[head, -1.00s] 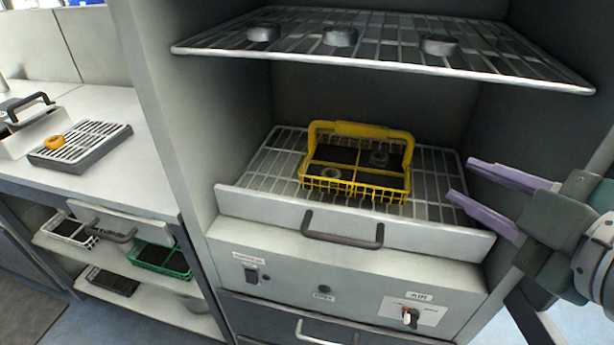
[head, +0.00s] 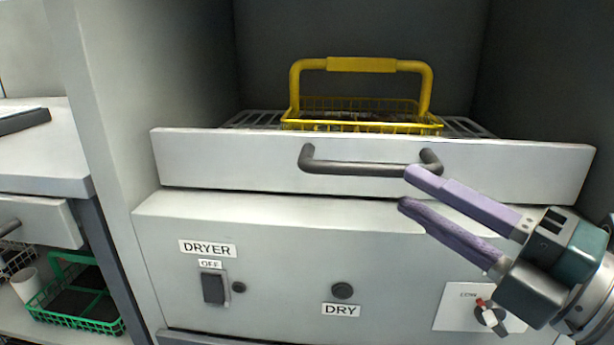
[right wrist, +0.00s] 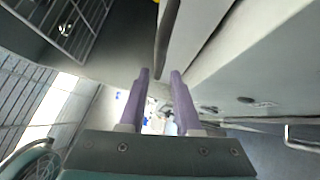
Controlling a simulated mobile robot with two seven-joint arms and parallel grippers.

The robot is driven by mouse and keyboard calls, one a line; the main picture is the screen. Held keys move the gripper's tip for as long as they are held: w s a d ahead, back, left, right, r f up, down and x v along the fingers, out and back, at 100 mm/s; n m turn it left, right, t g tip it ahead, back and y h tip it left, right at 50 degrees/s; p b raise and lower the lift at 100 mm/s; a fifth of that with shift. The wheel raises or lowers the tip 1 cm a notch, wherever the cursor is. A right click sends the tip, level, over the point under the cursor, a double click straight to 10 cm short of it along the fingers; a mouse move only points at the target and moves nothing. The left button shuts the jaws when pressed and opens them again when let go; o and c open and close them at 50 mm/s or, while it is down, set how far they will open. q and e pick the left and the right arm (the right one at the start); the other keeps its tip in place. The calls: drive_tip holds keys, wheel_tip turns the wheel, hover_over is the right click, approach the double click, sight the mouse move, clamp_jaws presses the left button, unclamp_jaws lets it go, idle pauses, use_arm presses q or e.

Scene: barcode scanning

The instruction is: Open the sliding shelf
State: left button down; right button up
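The sliding shelf (head: 240,165) has a white front panel in the head view, with a dark grey bar handle (head: 350,169) across its middle. The panel sits just above the dryer control panel. My right gripper (head: 406,190) has purple fingers and is open and empty. Its upper fingertip overlaps the handle's right end in the head view, and its lower fingertip is below the handle. In the right wrist view, a dark bar (right wrist: 165,45) lines up with the gap between the fingertips (right wrist: 160,74). I cannot tell whether they touch. My left gripper is out of view.
A yellow wire basket (head: 362,123) with a raised handle stands on the shelf's wire rack. The dryer panel (head: 290,265) below has an OFF switch, a DRY button and a red-tipped knob (head: 489,314). A green basket (head: 78,300) is at lower left.

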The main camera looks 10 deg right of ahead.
sight(368, 166)
drive_tip(key=x, duration=0.9)
drive_tip(key=shift+w+a+b, duration=0.1)
drive_tip(key=shift+w+b, duration=0.1)
drive_tip(key=shift+b, duration=0.15)
clamp_jaws()
idle(0.9)
